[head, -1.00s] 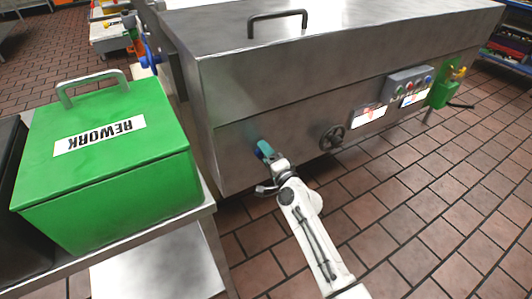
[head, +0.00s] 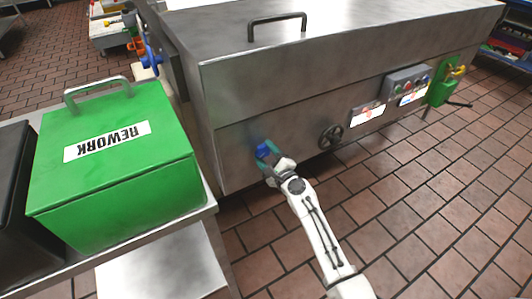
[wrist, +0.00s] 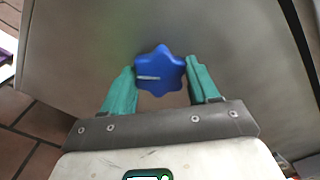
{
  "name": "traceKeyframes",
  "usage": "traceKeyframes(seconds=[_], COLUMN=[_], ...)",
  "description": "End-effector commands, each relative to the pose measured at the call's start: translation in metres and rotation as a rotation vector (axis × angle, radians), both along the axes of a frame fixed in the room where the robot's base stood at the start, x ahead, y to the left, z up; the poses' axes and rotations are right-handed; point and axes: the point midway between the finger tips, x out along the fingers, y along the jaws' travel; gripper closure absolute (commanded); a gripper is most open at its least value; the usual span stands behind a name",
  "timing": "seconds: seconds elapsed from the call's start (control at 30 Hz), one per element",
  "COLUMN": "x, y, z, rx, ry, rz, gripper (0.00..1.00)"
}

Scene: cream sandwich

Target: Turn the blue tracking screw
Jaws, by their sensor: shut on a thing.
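The blue tracking screw (wrist: 161,72) is a star-shaped knob with a pale line on its face, on the steel side panel of the machine. In the wrist view it sits between the two teal fingers of my gripper (wrist: 163,82), which are shut on it from left and right. The pale line lies nearly level, pointing left. In the head view the blue screw (head: 264,149) shows at the lower left of the panel, with my gripper (head: 267,155) around it and partly hiding it.
A green REWORK box (head: 115,170) stands on a steel table to the left of my arm. A dark handwheel (head: 331,137) and a grey button box (head: 408,84) are on the panel to the right. The tiled floor at the right is clear.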

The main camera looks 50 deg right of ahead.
Motion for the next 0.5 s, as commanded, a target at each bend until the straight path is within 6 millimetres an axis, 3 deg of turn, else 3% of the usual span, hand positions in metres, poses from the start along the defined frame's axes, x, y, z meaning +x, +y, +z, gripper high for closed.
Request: traceKeyframes(seconds=[0.5], x=[-0.0013], y=[-0.0005], z=[-0.0027], rx=[0.109], ry=[-0.027], rz=[-0.002], gripper=[0.71])
